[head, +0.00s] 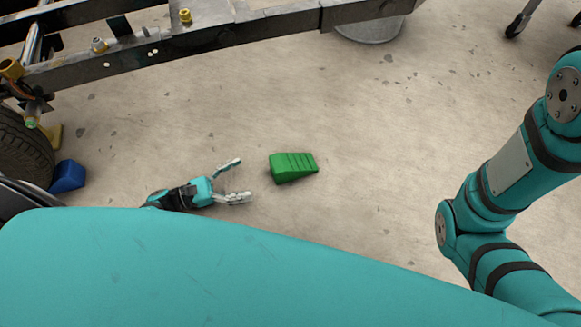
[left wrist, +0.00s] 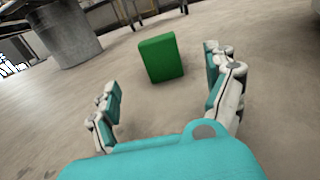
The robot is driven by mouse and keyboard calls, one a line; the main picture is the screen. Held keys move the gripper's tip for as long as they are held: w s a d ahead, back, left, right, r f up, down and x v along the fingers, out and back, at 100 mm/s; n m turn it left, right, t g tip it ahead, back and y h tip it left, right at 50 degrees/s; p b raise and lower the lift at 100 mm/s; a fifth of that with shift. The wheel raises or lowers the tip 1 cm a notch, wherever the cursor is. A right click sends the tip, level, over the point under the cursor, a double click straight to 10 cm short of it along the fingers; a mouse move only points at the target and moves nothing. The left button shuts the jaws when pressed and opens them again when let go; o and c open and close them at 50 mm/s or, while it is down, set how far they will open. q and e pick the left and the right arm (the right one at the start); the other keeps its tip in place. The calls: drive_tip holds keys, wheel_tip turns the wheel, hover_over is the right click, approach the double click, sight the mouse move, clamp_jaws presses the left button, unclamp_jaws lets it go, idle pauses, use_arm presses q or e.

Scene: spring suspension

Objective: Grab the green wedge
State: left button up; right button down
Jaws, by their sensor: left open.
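The green wedge (head: 293,167) lies on the concrete floor near the middle of the head view, with ridges across its sloped top. In the left wrist view the wedge (left wrist: 161,58) shows its tall end face, beyond and between the fingers. My left gripper (head: 240,180) is open and empty, low over the floor just left of the wedge, its fingers pointing at it with a gap between. The left gripper (left wrist: 168,100) also shows open in the left wrist view. My right arm shows at the right of the head view, but its gripper is out of view.
A metal chassis frame (head: 190,42) runs across the top of the head view. A blue wedge (head: 68,176) sits by a tire (head: 22,150) at the left. A grey metal cylinder (head: 370,30) stands under the frame. The floor around the green wedge is clear.

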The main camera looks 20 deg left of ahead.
sight(272, 169)
use_arm(q)
drive_tip(key=b+x, duration=0.2)
drive_tip(key=x, duration=0.6)
drive_tip(key=shift+w+d, duration=0.25)
drive_tip(key=shift+d, duration=0.05)
drive_tip(key=b+x, duration=0.3)
drive_tip(key=x, duration=0.2)
drive_tip(key=shift+w+d+r, duration=0.1)
drive_tip(key=shift+d, duration=0.05)
drive_tip(key=c, duration=1.6)
drive_tip(key=shift+w+r, duration=0.1)
drive_tip(key=shift+r, duration=0.1)
